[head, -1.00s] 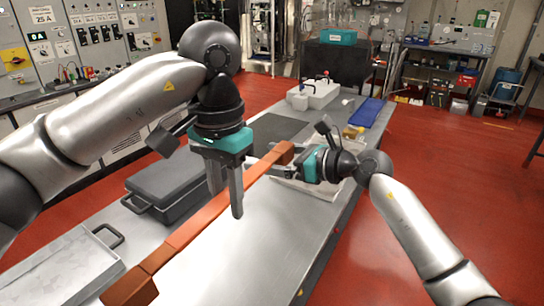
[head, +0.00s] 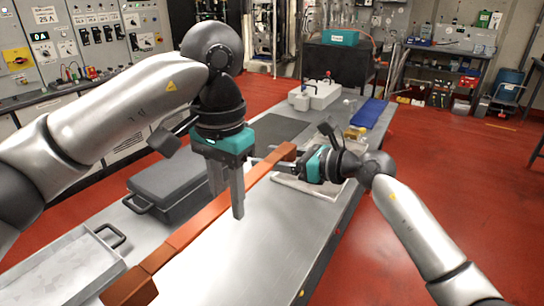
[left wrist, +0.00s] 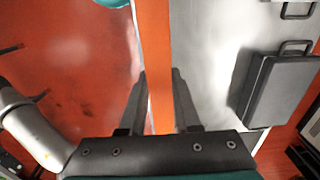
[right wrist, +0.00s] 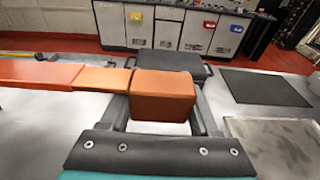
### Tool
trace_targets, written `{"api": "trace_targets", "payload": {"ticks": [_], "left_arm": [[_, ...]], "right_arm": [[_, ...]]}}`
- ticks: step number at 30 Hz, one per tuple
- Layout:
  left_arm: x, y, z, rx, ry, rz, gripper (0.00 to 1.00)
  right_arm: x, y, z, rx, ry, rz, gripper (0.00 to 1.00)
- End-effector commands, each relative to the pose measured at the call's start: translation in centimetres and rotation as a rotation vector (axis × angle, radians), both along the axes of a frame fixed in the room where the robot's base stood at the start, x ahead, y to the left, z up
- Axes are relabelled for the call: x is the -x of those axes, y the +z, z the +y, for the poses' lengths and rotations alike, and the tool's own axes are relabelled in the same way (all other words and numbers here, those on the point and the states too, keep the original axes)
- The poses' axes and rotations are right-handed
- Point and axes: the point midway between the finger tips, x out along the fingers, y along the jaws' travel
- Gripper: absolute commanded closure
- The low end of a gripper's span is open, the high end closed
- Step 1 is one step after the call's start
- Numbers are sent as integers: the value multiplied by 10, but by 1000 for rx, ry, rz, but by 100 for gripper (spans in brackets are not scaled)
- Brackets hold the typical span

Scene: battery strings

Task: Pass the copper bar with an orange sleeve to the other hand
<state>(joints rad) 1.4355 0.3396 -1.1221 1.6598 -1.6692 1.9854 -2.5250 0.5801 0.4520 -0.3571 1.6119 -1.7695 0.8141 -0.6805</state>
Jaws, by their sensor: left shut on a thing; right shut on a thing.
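The copper bar with an orange sleeve (head: 210,214) is long and runs from the lower left to the middle of the head view, with a thicker block at each end. My left gripper (head: 227,204) points down and is shut on its middle part; in the left wrist view the sleeve (left wrist: 157,60) passes between the fingers. My right gripper (head: 268,166) comes in from the right and is shut on the bar near its far end; in the right wrist view the end block (right wrist: 163,97) sits between its fingers. The block partly hides the fingertips.
A steel table (head: 270,245) lies below the bar. A dark grey case (head: 172,188) and a metal tray (head: 70,268) stand left of it. A clear tray (head: 305,187) lies under my right gripper, and a blue mat (head: 368,112) lies farther back.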

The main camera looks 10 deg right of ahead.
Motion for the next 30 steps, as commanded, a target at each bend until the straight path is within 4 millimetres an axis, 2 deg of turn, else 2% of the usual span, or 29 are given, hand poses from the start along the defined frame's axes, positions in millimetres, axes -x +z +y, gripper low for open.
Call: {"api": "trace_targets", "payload": {"ticks": [1, 6, 7, 16, 25, 30], "left_arm": [[-3, 1, -2, 10, 8, -11, 100], [-3, 1, -2, 10, 8, -11, 100], [-3, 1, -2, 10, 8, -11, 68], [-2, 1, -1, 6, 4, -6, 34], [-1, 2, -1, 4, 3, -5, 34], [-2, 18, -1, 3, 3, -6, 34]], "right_arm": [[4, 2, 7, -5, 20, 0, 100], [5, 1, 8, -5, 22, 0, 100], [4, 5, 8, -16, 21, 1, 100], [2, 4, 5, -13, 12, 0, 100], [1, 4, 3, -13, 8, 0, 100], [1, 4, 3, -12, 7, 0, 100]]}}
